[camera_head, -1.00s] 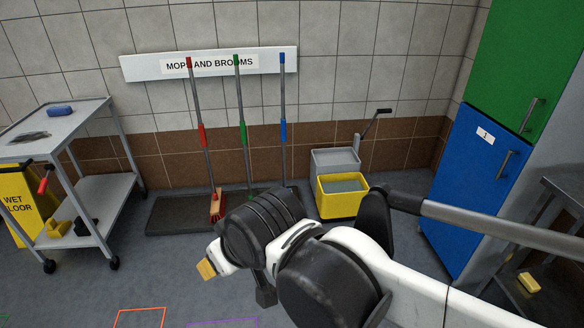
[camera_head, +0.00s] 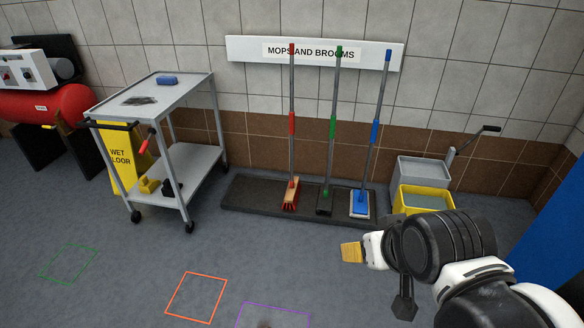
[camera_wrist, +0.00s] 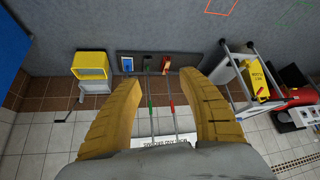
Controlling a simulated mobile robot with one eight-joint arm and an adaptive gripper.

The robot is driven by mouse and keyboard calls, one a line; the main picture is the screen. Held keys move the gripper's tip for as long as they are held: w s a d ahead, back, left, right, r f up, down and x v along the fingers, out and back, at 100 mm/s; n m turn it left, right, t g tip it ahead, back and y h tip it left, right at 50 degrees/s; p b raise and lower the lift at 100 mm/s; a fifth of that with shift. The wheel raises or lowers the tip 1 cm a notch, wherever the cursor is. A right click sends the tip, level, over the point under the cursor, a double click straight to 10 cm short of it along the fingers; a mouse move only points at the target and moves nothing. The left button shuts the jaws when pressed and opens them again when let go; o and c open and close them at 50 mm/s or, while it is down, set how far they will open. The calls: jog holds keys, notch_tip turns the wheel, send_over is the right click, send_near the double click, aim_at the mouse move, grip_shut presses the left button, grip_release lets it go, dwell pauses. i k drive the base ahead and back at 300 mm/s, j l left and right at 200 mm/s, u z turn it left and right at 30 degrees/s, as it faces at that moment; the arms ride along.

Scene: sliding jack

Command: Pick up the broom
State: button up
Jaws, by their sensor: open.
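The broom (camera_head: 291,192) has a red and grey handle and a wooden head with red bristles. It stands upright at the left of the rack, under the "MOPS AND BROOMS" sign. A green-handled tool (camera_head: 327,187) and a blue-handled mop (camera_head: 361,201) stand to its right. My gripper (camera_head: 351,252) is at the lower right in the head view, in front of the rack and apart from the broom. In the wrist view, my gripper (camera_wrist: 165,92) shows two yellow fingers spread wide with nothing held. The broom also shows, upside down, between them in the wrist view (camera_wrist: 167,66).
A dark base mat (camera_head: 250,193) lies under the tools. A grey cart (camera_head: 190,165) and a yellow wet floor sign (camera_head: 120,160) stand to the left. A yellow mop bucket (camera_head: 423,200) stands right of the rack. The floor in front is open, with coloured outlines.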

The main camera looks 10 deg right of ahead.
aim_at(292, 195)
jog(key=i+j, duration=0.35)
jog(key=i, duration=0.2)
jog(key=i+j, duration=0.35)
jog(key=i, duration=0.2)
jog(key=i+j, duration=0.35)
jog(key=i, duration=0.2)
jog(key=i+j, duration=0.35)
jog(key=i, duration=0.2)
jog(key=l+z, duration=0.05)
